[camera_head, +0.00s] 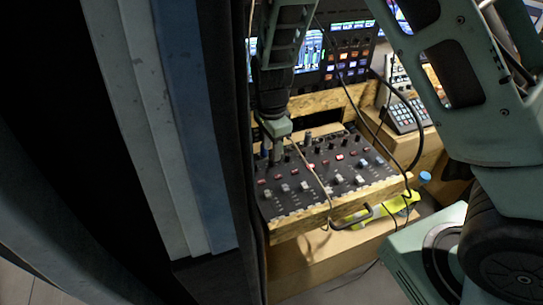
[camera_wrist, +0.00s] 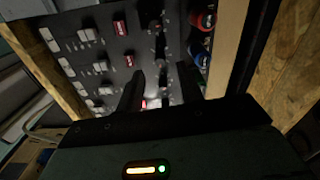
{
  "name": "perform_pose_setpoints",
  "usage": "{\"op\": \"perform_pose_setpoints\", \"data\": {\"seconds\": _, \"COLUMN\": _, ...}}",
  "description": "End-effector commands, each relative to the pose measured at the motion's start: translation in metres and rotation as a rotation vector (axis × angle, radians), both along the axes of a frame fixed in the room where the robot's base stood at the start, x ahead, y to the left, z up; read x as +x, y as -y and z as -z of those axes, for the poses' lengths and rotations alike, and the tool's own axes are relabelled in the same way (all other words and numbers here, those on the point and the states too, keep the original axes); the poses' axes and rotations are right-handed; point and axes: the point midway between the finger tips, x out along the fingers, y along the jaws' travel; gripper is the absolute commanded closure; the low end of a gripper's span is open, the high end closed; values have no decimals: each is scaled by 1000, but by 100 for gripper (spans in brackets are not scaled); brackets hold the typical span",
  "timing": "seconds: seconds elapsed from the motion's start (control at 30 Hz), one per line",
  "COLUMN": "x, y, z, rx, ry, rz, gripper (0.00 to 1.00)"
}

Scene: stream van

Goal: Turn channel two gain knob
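The mixer panel (camera_head: 322,188) is a dark sloped board in a wooden frame, with rows of knobs, red buttons and white fader caps. My gripper (camera_head: 277,158) points down at its upper left part. In the wrist view my gripper (camera_wrist: 160,72) is open, its two dark fingers spread just over the panel. Dark knobs (camera_wrist: 156,27) stand in a row ahead of and between the fingers. A red knob (camera_wrist: 203,20) and a blue knob (camera_wrist: 200,57) stand to the right. I cannot tell which knob is channel two gain, or whether a finger touches one.
A lit screen and button unit (camera_head: 346,62) stands behind. A keypad (camera_head: 405,115) is at the right. A dark curtain edge is close on the left.

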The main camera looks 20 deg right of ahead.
Motion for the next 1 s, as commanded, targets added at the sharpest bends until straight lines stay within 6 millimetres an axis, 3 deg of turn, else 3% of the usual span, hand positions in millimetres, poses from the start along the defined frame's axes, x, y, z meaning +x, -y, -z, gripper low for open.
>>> {"op": "perform_pose_setpoints", "data": {"seconds": 0.1, "x": 0, "y": 1, "z": 20, "rx": 0, "ry": -3, "rz": 3, "gripper": 63}}
{"op": "perform_pose_setpoints", "data": {"seconds": 0.23, "x": 0, "y": 0, "z": 32, "rx": 0, "ry": -1, "rz": 1, "gripper": 63}}
{"op": "perform_pose_setpoints", "data": {"seconds": 0.6, "x": 0, "y": 0, "z": 38, "rx": 1, "ry": 1, "rz": 0, "gripper": 63}}
{"op": "perform_pose_setpoints", "data": {"seconds": 0.63, "x": 0, "y": 0, "z": 38, "rx": 1, "ry": 1, "rz": 0, "gripper": 66}}
{"op": "perform_pose_setpoints", "data": {"seconds": 0.77, "x": 0, "y": 0, "z": 38, "rx": 1, "ry": 1, "rz": 0, "gripper": 100}}
{"op": "perform_pose_setpoints", "data": {"seconds": 1.0, "x": 0, "y": 0, "z": 37, "rx": 1, "ry": 1, "rz": -6, "gripper": 100}}
